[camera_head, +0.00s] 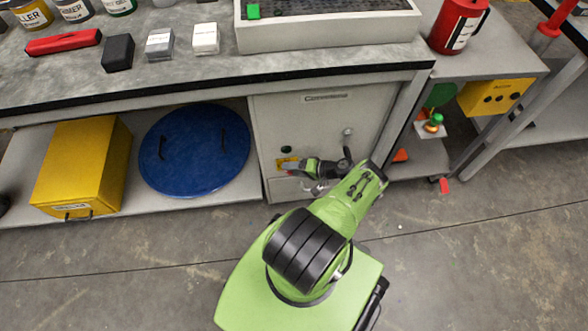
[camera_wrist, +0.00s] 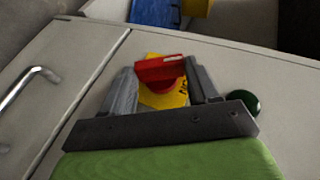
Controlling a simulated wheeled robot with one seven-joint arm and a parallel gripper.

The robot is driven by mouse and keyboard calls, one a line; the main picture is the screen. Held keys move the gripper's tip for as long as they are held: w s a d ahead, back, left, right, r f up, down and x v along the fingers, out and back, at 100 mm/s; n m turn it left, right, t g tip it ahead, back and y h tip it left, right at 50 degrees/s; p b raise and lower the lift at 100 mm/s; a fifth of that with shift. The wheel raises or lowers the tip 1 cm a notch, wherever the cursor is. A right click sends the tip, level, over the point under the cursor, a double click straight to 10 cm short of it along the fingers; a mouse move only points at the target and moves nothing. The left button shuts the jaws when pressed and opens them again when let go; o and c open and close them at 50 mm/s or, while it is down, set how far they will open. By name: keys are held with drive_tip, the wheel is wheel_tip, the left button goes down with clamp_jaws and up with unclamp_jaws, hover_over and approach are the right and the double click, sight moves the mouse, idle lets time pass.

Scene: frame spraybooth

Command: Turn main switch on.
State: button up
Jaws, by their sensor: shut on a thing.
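The main switch is a red knob (camera_wrist: 159,70) on a yellow plate (camera_wrist: 165,97), set in the front of a light grey cabinet (camera_head: 330,120) under the bench. In the wrist view my gripper (camera_wrist: 162,78) has one finger on each side of the red knob and is shut on it. The knob's red bar lies roughly across the gap between the fingers. In the head view my gripper (camera_head: 292,169) reaches the cabinet front from the right, and the yellow plate (camera_head: 288,162) shows at its tip. The knob is mostly hidden there.
A dark green round button (camera_wrist: 243,104) sits beside the plate. A metal bar handle (camera_wrist: 28,88) is at the left of the wrist view. A blue round lid (camera_head: 194,165) and yellow box (camera_head: 82,160) are on the lower shelf. The floor at right is mostly clear.

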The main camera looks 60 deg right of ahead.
drive_tip(key=shift+a, duration=0.1)
drive_tip(key=o, duration=1.1)
drive_tip(key=shift+c, duration=0.2)
drive_tip(key=v, duration=1.5)
drive_tip(key=shift+s+r+p, duration=0.2)
drive_tip(key=shift+s+p, duration=0.1)
drive_tip(key=shift+p, duration=0.1)
drive_tip(key=shift+d, duration=0.2)
